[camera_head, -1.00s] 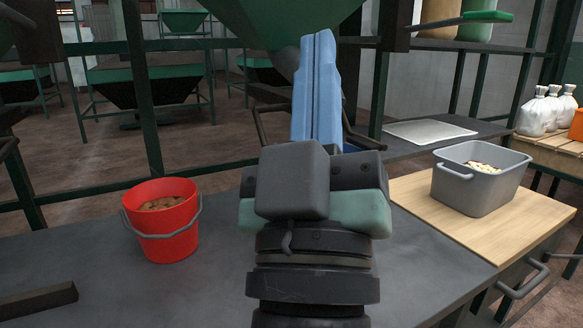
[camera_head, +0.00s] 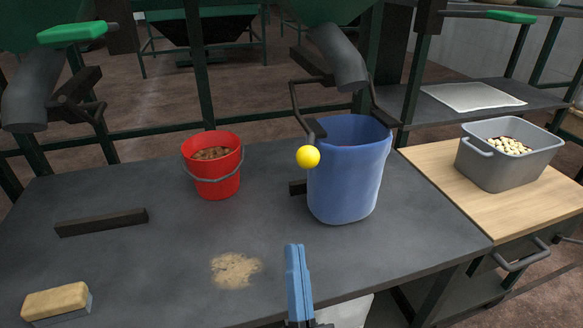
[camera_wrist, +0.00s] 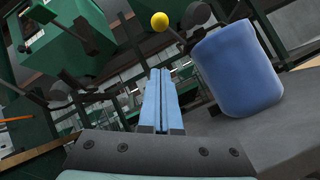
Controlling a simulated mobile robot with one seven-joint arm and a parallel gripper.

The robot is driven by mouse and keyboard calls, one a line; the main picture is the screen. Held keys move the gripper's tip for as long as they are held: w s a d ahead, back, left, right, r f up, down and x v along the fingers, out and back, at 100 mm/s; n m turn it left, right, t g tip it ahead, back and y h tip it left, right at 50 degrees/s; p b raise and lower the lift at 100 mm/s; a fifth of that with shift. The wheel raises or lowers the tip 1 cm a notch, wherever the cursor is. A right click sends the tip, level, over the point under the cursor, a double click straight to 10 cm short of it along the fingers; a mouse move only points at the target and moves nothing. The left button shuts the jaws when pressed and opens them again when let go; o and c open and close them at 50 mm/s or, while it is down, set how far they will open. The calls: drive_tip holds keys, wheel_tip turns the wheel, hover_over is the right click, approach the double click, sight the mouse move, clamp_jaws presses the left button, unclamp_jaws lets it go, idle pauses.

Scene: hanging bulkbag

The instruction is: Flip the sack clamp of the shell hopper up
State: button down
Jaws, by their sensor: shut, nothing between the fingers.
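A blue bucket-like sack (camera_head: 345,185) stands under the grey spout (camera_head: 340,58) of the middle green hopper. Dark clamp arms (camera_head: 305,105) flank this spout, and a yellow ball (camera_head: 308,157) shows at the lower end of the left one. I cannot tell whether the ball is fixed to it. No label shows which hopper is the shell hopper. My gripper (camera_head: 294,247) has blue fingers, shut and empty, in front of and below the sack, apart from it. In the wrist view, the fingertips (camera_wrist: 158,71) point up below the yellow ball (camera_wrist: 159,21), left of the blue sack (camera_wrist: 237,68).
A second spout (camera_head: 32,98) with a dark clamp hangs at the left. A red bucket (camera_head: 216,182) of brown contents, a dark bar (camera_head: 102,222), a brush (camera_head: 57,303) and a sandy spill (camera_head: 236,269) lie on the grey table. A grey bin (camera_head: 490,168) stands right.

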drive_tip(key=shift+a+f+n+y, duration=0.4)
drive_tip(key=shift+f+n, duration=0.25)
drive_tip(key=shift+n, duration=0.15)
drive_tip(key=w+r+p, duration=0.2)
drive_tip(key=w+r, duration=0.5)
drive_tip(key=r, duration=0.2)
drive_tip(key=shift+w+d, duration=0.35)
drive_tip(key=shift+d, duration=0.05)
drive_tip(key=shift+f, duration=0.1)
